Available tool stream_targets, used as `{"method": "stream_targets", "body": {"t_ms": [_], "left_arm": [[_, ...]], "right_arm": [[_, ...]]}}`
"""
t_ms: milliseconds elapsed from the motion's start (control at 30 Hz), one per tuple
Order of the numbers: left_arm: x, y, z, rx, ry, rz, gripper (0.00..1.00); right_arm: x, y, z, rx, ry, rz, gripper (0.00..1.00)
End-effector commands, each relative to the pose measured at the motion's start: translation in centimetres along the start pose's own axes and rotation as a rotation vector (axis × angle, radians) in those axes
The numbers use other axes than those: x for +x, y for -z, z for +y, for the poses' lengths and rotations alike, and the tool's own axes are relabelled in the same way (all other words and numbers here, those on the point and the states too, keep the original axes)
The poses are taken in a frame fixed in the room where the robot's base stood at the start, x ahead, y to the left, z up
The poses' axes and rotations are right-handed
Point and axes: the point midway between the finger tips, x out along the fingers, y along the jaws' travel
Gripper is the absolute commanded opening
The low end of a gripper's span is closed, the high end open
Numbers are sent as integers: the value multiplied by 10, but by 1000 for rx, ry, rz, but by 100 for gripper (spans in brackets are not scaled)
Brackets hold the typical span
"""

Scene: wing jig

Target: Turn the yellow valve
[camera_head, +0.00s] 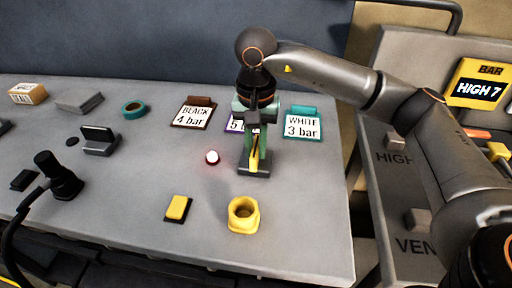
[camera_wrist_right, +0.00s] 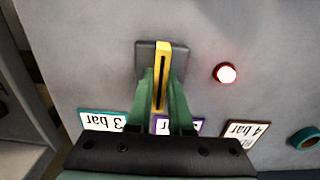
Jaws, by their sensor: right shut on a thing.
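The yellow valve (camera_head: 254,158) stands on a dark square base (camera_head: 254,172) on the grey table, right of centre in the head view. In the right wrist view its yellow handle (camera_wrist_right: 162,75) is a long bar with a dark slot. My right gripper (camera_head: 256,145) points down over the valve. Its green fingers (camera_wrist_right: 163,100) are shut on the handle, one on each side. The fingers hide part of the handle and base. My left gripper is not in view.
A lit red-white lamp (camera_head: 212,157) is left of the valve. Cards reading "BLACK 4 bar" (camera_head: 193,115) and "WHITE 3 bar" (camera_head: 302,125) stand behind; a purple-edged card is partly hidden between. A yellow ring-shaped part (camera_head: 243,215) and yellow switch (camera_head: 178,208) sit in front. A "HIGH 7" sign (camera_head: 481,88) stands right.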

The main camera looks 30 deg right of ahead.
Motion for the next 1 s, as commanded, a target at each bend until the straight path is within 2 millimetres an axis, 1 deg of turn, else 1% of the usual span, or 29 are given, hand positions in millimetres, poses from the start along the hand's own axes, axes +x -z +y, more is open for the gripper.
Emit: {"method": "stream_targets", "body": {"t_ms": [433,467,700,1000], "left_arm": [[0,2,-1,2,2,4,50],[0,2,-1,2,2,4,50],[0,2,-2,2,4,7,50],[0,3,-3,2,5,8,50]], "right_arm": [[-1,0,0,-13,1,0,0],[-1,0,0,-13,2,1,21],[-1,0,0,-11,1,0,48],[-3,0,0,-10,1,1,49]]}}
